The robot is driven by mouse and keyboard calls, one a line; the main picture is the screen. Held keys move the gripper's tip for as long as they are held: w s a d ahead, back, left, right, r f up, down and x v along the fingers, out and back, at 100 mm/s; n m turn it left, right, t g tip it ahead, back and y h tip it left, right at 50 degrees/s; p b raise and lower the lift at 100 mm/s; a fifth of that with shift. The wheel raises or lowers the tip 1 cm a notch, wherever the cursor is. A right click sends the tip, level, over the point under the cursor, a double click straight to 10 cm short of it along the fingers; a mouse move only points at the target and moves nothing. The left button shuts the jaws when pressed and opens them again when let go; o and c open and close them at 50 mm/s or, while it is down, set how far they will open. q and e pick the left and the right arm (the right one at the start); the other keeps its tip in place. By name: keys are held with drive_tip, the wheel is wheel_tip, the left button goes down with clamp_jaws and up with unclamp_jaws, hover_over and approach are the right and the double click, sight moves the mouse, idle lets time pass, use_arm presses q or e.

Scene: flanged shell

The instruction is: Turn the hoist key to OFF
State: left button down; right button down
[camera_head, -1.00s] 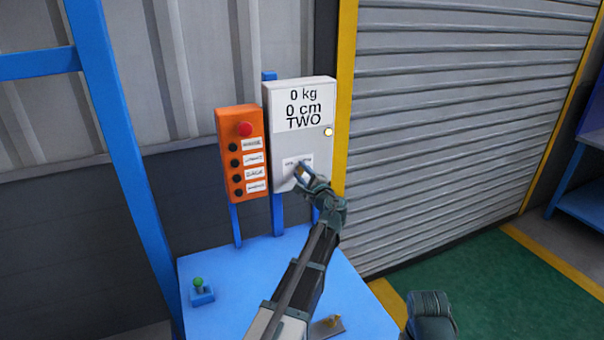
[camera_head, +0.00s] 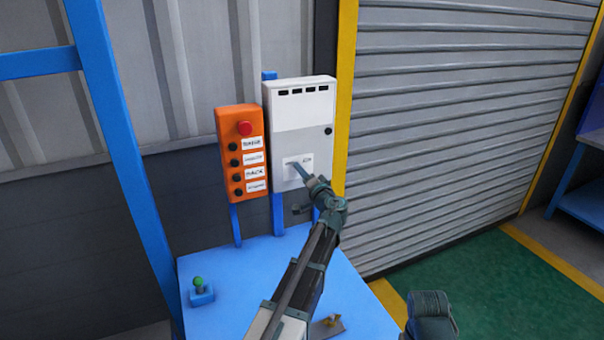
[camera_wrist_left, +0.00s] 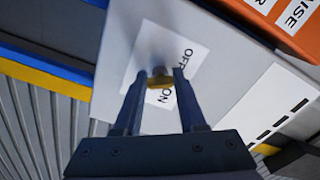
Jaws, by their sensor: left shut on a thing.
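The white hoist box (camera_head: 302,120) hangs on a blue post, with a white OFF/ON label low on its front. Its upper panel shows only dark empty digit slots, and its round lamp (camera_head: 328,131) is dark. My left gripper (camera_head: 296,168) reaches the label from the lower right. In the left wrist view, my left gripper (camera_wrist_left: 160,80) is shut on the brass-coloured key (camera_wrist_left: 160,82), in front of the label (camera_wrist_left: 185,55) with OFF and ON. The fingers hide most of the key, so its exact angle is hard to tell.
An orange button box (camera_head: 233,185) with a red stop button is close on the left. Below is a blue table (camera_head: 230,300) with a small green-knobbed joystick (camera_head: 200,291). A roller shutter (camera_head: 450,130) is at the right. Part of my right arm shows at the bottom edge.

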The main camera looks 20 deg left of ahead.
use_arm(q)
drive_tip(key=shift+n, duration=1.4)
drive_tip(key=shift+f+n, duration=0.1)
drive_tip(key=shift+n, duration=0.2)
drive_tip(key=shift+c, duration=2.4)
unclamp_jaws()
drive_tip(key=shift+d, duration=0.1)
drive_tip(key=v, duration=1.3)
drive_tip(key=shift+s+d, duration=0.25)
